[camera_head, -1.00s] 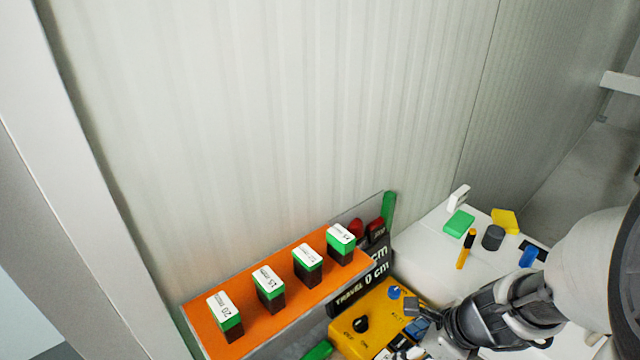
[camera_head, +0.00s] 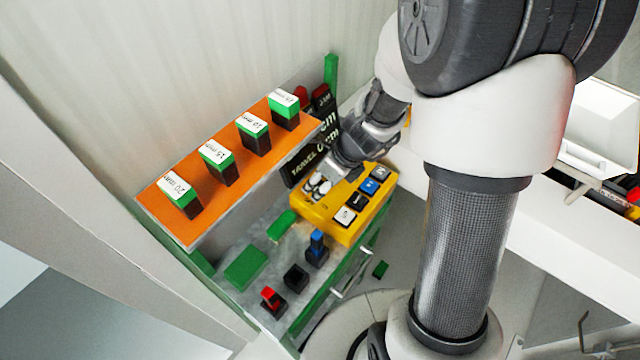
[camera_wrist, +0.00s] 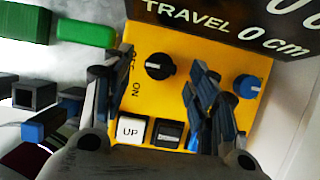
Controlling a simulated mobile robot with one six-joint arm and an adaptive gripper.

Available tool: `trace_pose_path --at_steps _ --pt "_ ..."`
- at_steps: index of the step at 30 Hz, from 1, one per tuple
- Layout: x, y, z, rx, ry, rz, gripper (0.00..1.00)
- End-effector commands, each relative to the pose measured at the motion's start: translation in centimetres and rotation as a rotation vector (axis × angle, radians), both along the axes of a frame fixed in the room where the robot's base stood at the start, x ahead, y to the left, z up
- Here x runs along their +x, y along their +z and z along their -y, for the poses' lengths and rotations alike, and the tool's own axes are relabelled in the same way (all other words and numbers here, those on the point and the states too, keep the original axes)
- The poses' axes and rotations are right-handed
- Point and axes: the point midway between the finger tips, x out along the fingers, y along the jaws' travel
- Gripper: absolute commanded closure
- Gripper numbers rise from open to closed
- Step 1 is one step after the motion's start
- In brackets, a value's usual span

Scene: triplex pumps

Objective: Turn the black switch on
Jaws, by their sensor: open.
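The yellow control box (camera_head: 337,228) sits on the bench below the orange shelf. In the wrist view the round black switch (camera_wrist: 159,66) is on its yellow face, with OFF and ON lettering to its left. Its pointer mark faces right. My gripper (camera_wrist: 155,80) is open, with one finger on each side of the black switch in the picture; I cannot tell whether either finger touches it. In the head view my gripper (camera_head: 325,180) is over the back left of the yellow box and hides the switch there.
A blue knob (camera_wrist: 247,86) is right of the fingers. Push buttons, one marked UP (camera_wrist: 131,130), lie below the switch. A black TRAVEL display (camera_head: 308,160) stands behind the box. Blocks stand on the orange shelf (camera_head: 215,190); blue and red levers stand left of the box.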

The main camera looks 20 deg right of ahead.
Motion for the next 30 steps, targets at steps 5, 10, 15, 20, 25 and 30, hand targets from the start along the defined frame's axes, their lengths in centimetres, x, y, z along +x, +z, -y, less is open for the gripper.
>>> trace_pose_path --at_steps 5,10,15,20,25,30 --pt "0.7 -1.9 -0.4 0.000 0.001 0.003 0.47" --pt "0.8 -2.2 -0.5 -0.001 0.000 0.003 0.47" --pt "0.8 -2.1 -0.5 -0.001 0.001 0.003 0.47" --pt "0.8 -2.1 -0.5 -0.001 0.001 0.003 0.55" --pt "0.8 -2.1 -0.5 -0.001 0.001 0.003 0.67" --pt "0.8 -2.1 -0.5 -0.001 0.001 0.003 0.78"
